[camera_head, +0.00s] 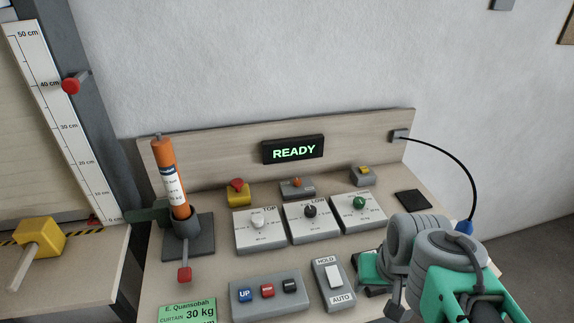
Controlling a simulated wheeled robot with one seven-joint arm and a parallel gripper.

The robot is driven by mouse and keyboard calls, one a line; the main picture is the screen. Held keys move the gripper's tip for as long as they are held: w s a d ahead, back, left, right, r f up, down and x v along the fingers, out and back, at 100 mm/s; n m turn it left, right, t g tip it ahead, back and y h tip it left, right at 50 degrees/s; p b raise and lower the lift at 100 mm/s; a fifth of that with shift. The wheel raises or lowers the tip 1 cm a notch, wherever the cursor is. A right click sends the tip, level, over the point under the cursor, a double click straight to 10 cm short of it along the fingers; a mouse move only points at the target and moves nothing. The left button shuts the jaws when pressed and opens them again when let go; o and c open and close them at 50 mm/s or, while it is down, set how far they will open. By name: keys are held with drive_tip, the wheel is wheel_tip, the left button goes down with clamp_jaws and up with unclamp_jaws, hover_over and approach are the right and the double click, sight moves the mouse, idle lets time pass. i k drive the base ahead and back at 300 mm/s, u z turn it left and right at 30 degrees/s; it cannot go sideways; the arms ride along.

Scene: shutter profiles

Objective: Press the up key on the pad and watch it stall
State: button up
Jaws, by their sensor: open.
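The key pad (269,293) is a grey box at the front of the bench with a row of three keys. The blue key marked UP (245,294) is on the left, with a red key (267,290) and a black key (289,286) beside it. The display (293,150) on the back board reads READY in green. My gripper (370,274) is partly visible at the lower right, open, beside the HOLD/AUTO switch and apart from the pad. My arm hides much of it, and its fingertips are not clear.
A HOLD/AUTO rocker switch (334,278) stands right of the pad. Three dial boxes, with white (258,220), black (310,210) and green (359,203) knobs, sit behind. An orange cylinder (168,172) stands upright at left. A ruler (62,124) with a red marker is further left.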

sight(245, 295)
drive_tip(key=z, duration=0.15)
drive_tip(key=k, duration=0.3)
drive_tip(key=u, duration=1.25)
